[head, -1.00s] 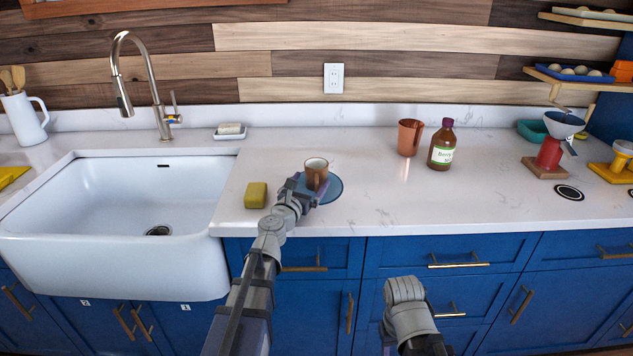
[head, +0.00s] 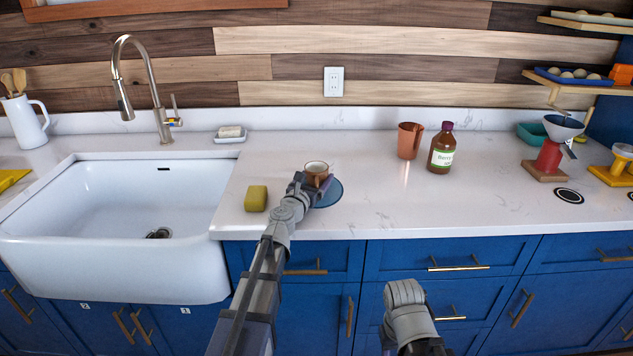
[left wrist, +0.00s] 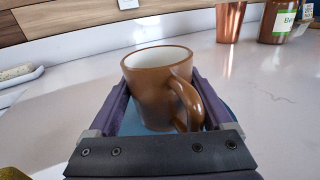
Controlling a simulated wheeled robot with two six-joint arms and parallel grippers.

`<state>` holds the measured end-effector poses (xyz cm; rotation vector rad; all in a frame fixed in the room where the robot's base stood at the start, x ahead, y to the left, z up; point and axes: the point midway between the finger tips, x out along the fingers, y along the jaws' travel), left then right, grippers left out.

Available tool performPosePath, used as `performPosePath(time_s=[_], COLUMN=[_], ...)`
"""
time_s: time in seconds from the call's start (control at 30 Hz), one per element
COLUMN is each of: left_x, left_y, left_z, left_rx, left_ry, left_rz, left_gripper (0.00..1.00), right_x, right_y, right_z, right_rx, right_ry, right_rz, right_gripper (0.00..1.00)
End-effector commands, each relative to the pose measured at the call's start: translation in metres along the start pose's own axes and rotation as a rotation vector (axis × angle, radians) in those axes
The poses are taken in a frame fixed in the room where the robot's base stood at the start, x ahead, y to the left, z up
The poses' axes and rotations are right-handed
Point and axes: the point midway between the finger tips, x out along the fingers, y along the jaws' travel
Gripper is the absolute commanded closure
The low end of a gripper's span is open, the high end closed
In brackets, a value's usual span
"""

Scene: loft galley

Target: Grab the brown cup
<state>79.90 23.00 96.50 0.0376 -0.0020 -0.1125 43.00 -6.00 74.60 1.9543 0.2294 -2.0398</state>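The brown cup (head: 316,168), white inside, stands upright near the counter's front, over a blue round mat or plate (head: 333,192). In the left wrist view the cup (left wrist: 155,92) is between the two purple fingers of my left gripper (left wrist: 160,95), with its handle toward the palm. The fingers are spread wide beside the cup, with the blue surface showing between them and its lower part. Contact with the fingers is not clear. In the head view the left gripper (head: 314,182) hides the lower cup. My right arm is low at the front; its fingers do not show.
A yellow sponge (head: 256,198) lies left of my left gripper, beside the white sink (head: 60,255). A copper cup (head: 409,141) and a brown bottle (head: 442,148) stand behind to the right. The counter right of the blue disc is clear.

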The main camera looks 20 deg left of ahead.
Motion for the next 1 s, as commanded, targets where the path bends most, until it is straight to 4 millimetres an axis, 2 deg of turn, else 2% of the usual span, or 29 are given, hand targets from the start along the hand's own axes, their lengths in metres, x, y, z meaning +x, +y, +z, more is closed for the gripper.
performPosePath(time_s=[0.07,0.5,0.77,1.0], left_x=[0.0,0.0,0.0,0.0], left_y=[0.0,0.0,0.0,0.001], left_z=[0.0,0.0,0.001,0.015], left_rx=[0.0,0.0,0.0,0.0], left_ry=[0.0,0.0,0.0,0.0], left_rz=[0.0,0.0,0.0,0.0], left_gripper=[0.36,0.84,0.84,0.84], right_x=[0.0,0.0,-0.001,-0.015], right_y=[0.0,0.0,0.0,0.002], right_z=[0.0,0.0,0.0,0.001], right_rx=[0.0,0.0,0.0,0.0], right_ry=[0.0,0.0,0.0,0.0], right_rz=[0.0,0.0,0.0,0.0], right_gripper=[0.5,0.5,0.5,0.5])
